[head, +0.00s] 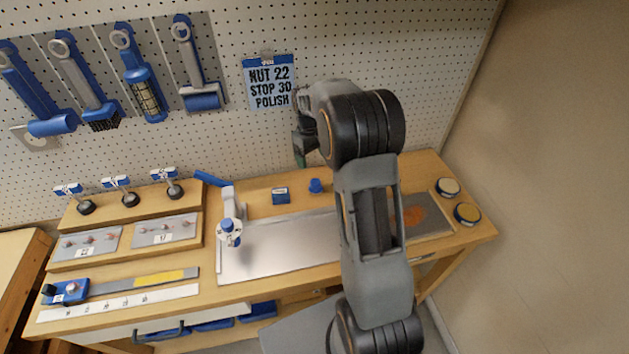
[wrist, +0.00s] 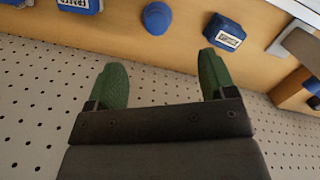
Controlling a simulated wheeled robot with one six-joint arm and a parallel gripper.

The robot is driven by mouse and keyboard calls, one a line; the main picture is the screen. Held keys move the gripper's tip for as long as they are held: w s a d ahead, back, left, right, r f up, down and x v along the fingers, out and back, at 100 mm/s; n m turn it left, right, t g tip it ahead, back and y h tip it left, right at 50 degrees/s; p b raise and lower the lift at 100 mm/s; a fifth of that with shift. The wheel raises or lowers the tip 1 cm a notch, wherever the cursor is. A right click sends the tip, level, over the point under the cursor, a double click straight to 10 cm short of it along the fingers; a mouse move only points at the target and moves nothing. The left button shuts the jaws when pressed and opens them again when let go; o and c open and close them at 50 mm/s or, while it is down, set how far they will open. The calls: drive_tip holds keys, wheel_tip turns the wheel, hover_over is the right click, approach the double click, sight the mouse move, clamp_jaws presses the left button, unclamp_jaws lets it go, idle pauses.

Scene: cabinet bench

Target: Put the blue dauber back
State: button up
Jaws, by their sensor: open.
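A small round blue piece (head: 316,186) stands on the bench behind the metal sheet; it looks like the blue dauber, but I cannot be sure. It also shows at the top of the wrist view (wrist: 157,18), out beyond my fingertips. My gripper (head: 300,161) is raised in front of the pegboard, above the back of the bench. In the wrist view its green fingers (wrist: 160,75) are spread apart with nothing between them. A labelled blue block (head: 280,196) sits beside the round piece, and it shows in the wrist view too (wrist: 225,33).
Another labelled blue block (wrist: 80,5) is at the wrist view's top left. Two round tins (head: 467,213) stand at the bench's right end. Tools hang on the pegboard (head: 350,50). My arm hides part of the bench.

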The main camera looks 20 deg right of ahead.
drive_tip(key=s+a+r+m+t, duration=0.1)
drive_tip(key=s+a+r+t, duration=0.15)
drive_tip(key=s+r, duration=0.25)
drive_tip(key=s+a+r+t, duration=0.1)
drive_tip(key=s+a+r, duration=0.2)
drive_tip(key=s+r, duration=0.25)
drive_tip(key=s+a+m+t, duration=0.2)
drive_tip(key=s+a, duration=0.2)
drive_tip(key=s, duration=0.8)
drive_tip(key=shift+s+a, duration=0.1)
drive_tip(key=shift+s, duration=0.05)
